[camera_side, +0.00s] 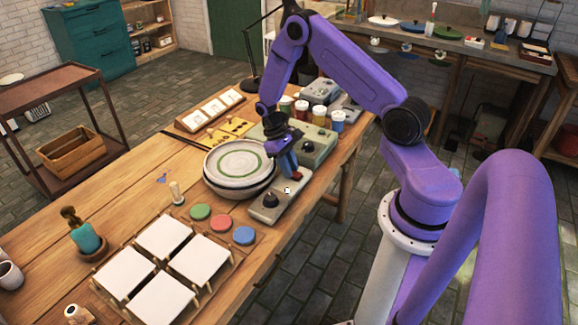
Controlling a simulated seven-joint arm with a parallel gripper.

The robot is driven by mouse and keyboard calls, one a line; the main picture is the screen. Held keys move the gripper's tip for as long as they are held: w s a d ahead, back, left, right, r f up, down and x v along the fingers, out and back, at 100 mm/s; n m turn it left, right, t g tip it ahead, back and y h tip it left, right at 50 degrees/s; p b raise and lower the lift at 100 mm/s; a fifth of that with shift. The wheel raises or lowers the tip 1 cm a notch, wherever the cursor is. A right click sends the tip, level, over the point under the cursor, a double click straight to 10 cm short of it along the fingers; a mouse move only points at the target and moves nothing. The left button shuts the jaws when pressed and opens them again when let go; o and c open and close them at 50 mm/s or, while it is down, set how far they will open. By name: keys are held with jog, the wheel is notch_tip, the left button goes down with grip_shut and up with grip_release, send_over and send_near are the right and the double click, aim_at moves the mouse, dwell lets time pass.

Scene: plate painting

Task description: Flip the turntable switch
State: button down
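The turntable (218,183) stands near the middle of the wooden table, with a pale plate (239,160) with a green ring on top. Beside it at the right is a grey control box (268,214) with a dark knob (270,200) and a red switch (296,175).
Paint jars (319,115) and a grey-green box (315,143) stand behind my gripper. Green, red and blue discs (221,224) lie in front of the turntable. White tiles on a rack (163,236) fill the near table.

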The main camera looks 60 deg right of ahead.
jog(key=shift+s+r+t, duration=0.1)
jog(key=shift+s+t, duration=0.1)
jog(key=shift+t, duration=0.6)
jog(key=shift+s+r+t, duration=0.1)
jog(key=shift+s+t, duration=0.1)
jog(key=shift+t, duration=0.6)
jog(key=c, duration=0.9)
grip_release()
jog(key=shift+r, duration=0.1)
jog(key=r, duration=0.5)
jog(key=w+r, duration=0.1)
jog(key=r, duration=1.1)
jog(key=shift+w+r, duration=0.1)
jog(key=shift+w, duration=0.25)
